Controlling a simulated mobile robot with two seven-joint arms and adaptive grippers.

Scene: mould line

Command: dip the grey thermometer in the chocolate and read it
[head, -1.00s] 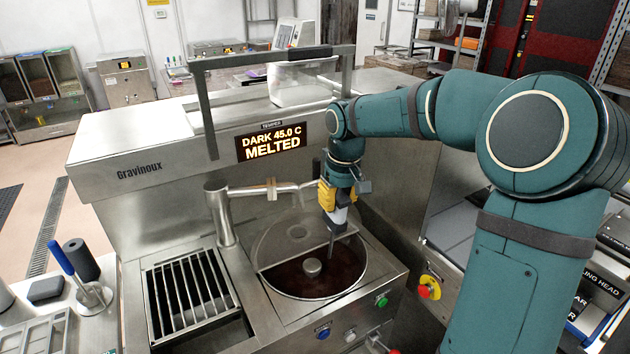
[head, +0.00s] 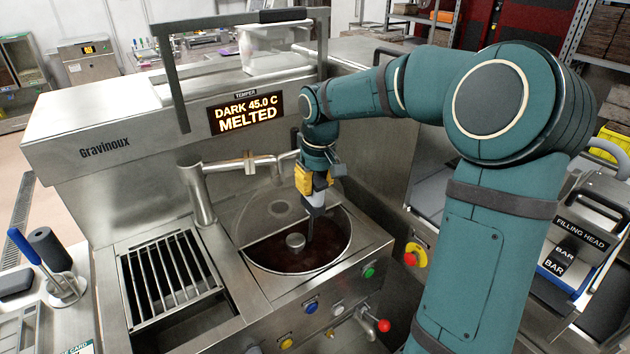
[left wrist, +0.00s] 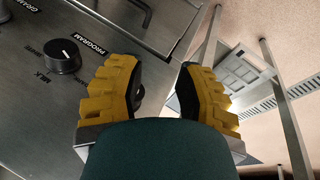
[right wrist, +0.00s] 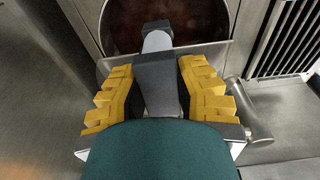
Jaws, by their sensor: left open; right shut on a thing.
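My right gripper (head: 312,182) is shut on the grey thermometer (head: 314,200), whose thin dark probe points down over the chocolate (head: 325,248) in the round bowl, right of its central knob. The probe's lower end shows against the dark chocolate; I cannot tell how deep it is. In the right wrist view the thermometer's dark body (right wrist: 157,85) sits between the yellow fingers (right wrist: 157,95), with the chocolate (right wrist: 185,22) beyond. No reading on the thermometer is legible. My left gripper (left wrist: 160,88) is open and empty in the left wrist view, outside the head view.
The temper display (head: 246,113) reads "DARK 45.0 C MELTED". A clear lid (head: 270,212) covers the bowl's back part. A pipe (head: 200,195) stands behind left, a slotted grate (head: 172,270) at left. Below my left gripper is a panel with a black knob (left wrist: 62,56).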

